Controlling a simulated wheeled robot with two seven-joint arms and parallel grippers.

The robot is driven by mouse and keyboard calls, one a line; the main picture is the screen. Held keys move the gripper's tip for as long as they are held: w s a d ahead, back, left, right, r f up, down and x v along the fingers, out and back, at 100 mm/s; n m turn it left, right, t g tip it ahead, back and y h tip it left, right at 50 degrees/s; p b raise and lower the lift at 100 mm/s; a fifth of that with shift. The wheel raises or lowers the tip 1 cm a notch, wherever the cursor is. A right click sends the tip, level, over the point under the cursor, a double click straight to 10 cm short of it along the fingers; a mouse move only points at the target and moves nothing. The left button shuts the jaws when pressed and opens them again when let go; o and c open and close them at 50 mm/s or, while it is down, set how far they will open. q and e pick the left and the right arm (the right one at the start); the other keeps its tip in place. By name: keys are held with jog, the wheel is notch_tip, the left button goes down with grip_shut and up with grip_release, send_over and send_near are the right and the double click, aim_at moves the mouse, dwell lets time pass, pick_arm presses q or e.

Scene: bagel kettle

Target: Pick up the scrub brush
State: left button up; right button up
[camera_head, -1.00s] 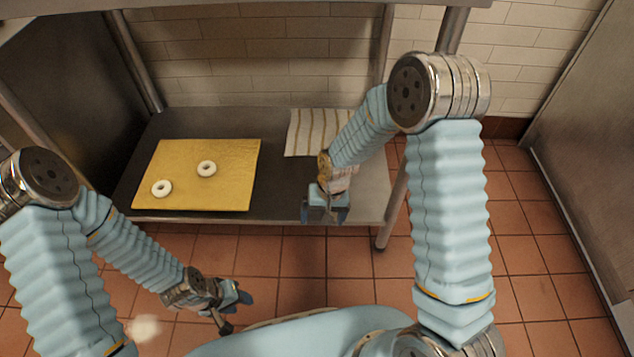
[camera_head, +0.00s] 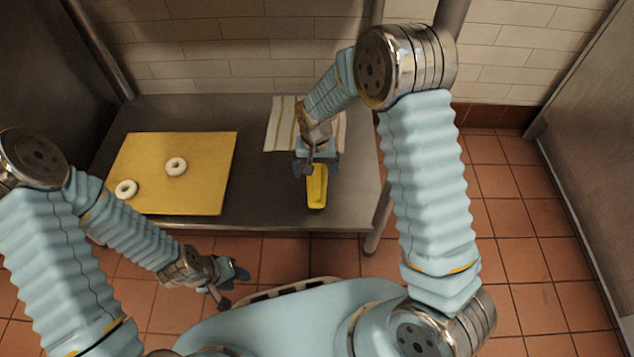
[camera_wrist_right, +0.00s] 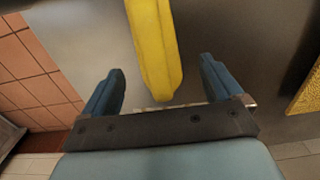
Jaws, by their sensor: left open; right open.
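The scrub brush (camera_head: 317,187) is long and yellow and lies on the metal shelf, near its front edge and right end. My right gripper (camera_head: 316,168) is open above its far end, which it partly hides. In the right wrist view the brush (camera_wrist_right: 154,50) runs in between the two blue fingers of the right gripper (camera_wrist_right: 160,90), with a gap on either side; I see no contact. My left gripper (camera_head: 236,281) is open and empty, low in front of the shelf, well away from the brush.
A yellow board (camera_head: 195,195) with two white bagels (camera_head: 176,166) lies on the left of the metal shelf (camera_head: 262,195). A striped cloth (camera_head: 284,125) lies behind my right gripper. A shelf leg (camera_head: 377,225) stands at the right. Bare shelf lies between board and brush.

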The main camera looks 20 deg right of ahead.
notch_tip(320, 180, down, 4)
jog(key=shift+s+d+f+b, duration=0.1)
jog(key=shift+f+b, duration=0.05)
jog(key=shift+b, duration=0.2)
jog(key=c, duration=1.2)
jog(key=shift+r, duration=0.45)
notch_tip(320, 180, up, 2)
jog(key=shift+r+p, duration=0.2)
jog(key=shift+p, duration=0.15)
jog(key=s+a+r+p, duration=0.2)
jog(key=s+a+r, duration=0.7)
jog(key=s, duration=0.1)
jog(key=shift+s+r, duration=0.4)
